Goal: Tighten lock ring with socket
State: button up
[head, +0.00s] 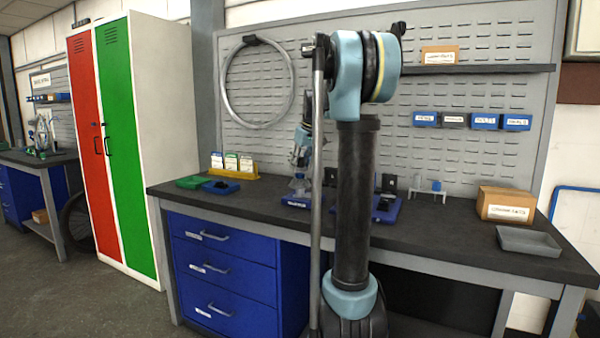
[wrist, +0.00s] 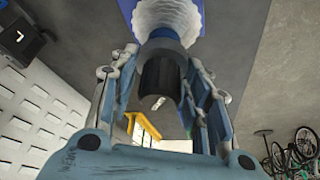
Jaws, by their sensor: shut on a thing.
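In the wrist view my gripper (wrist: 163,68) is shut on a dark cylindrical socket (wrist: 158,77), which sits between the two fingers. Past the socket is a grey-blue collar, then a pale ribbed round part (wrist: 165,18) on a blue base (wrist: 202,22). The socket's end points toward this part; I cannot tell whether they touch. A separate lock ring cannot be made out. In the head view my gripper (head: 299,158) points down just above a small pale part (head: 300,183) on the blue labelled base (head: 296,202). My own arm hides much around it.
The dark workbench (head: 430,245) carries a yellow card rack (head: 238,174), green and blue trays at left, another blue base (head: 385,210) behind my arm, a cardboard box (head: 506,204) and a grey tray (head: 528,241) at right. A pegboard stands behind.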

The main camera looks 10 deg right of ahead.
jog(key=n, duration=0.2)
jog(key=n+g+y, duration=0.1)
jog(key=n, duration=0.2)
jog(key=shift+y, duration=0.3)
jog(key=shift+n+g, duration=0.6)
jog(key=shift+n, duration=0.8)
jog(key=shift+f, duration=0.95)
dwell(0.5)
jog(key=o, duration=0.7)
jog(key=c, duration=0.7)
